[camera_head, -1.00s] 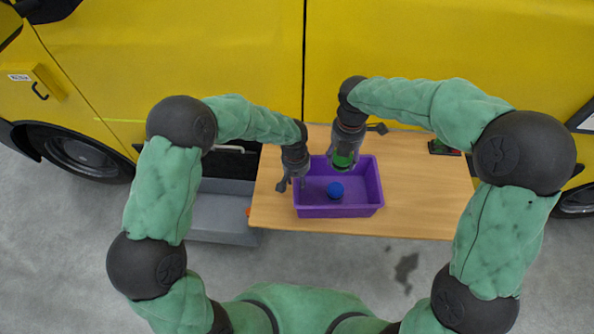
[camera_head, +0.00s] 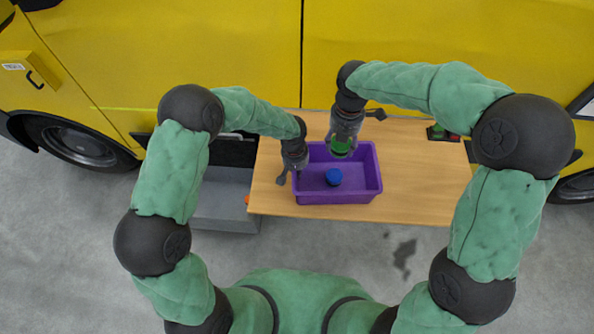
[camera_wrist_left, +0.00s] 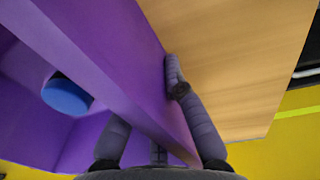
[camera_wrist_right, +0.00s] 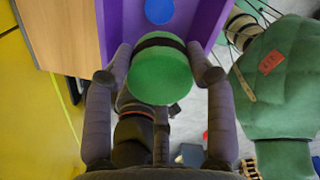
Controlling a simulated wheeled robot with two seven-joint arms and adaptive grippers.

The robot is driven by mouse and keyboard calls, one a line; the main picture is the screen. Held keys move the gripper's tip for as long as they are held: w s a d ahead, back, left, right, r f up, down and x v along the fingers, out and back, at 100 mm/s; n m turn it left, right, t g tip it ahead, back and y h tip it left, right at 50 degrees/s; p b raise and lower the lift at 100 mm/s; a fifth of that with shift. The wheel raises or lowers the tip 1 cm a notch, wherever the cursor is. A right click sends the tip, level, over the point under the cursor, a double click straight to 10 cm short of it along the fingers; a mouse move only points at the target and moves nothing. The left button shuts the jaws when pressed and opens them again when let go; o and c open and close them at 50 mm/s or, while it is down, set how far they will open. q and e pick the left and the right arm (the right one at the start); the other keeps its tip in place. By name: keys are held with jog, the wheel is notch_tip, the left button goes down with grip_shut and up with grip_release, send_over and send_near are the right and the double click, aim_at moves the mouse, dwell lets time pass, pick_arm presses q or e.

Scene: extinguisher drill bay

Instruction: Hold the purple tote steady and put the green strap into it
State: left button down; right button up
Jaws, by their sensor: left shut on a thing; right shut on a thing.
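The purple tote (camera_head: 350,198) stands on the wooden table. A blue round object (camera_head: 333,177) lies inside it. My left gripper (camera_head: 288,178) is shut on the tote's left wall; in the left wrist view its fingers (camera_wrist_left: 148,98) straddle the wall. My right gripper (camera_head: 342,149) is shut on the green strap (camera_head: 341,147), at the back part of the tote. In the right wrist view the green strap (camera_wrist_right: 160,78) looks like a round roll with a dark band, between both fingers (camera_wrist_right: 160,65). Its exact height over the tote is unclear.
The wooden table (camera_head: 425,185) is bare right of the tote. A small dark item with green and red (camera_head: 441,134) sits at its back right. A yellow vehicle (camera_head: 400,30) stands behind. A grey box or step (camera_head: 225,205) is left of the table.

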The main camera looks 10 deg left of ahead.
jog(key=shift+f, duration=6.5)
jog(key=o, duration=1.4)
notch_tip(320, 180, up, 12)
pick_arm(q)
jog(key=c, duration=1.3)
grip_release()
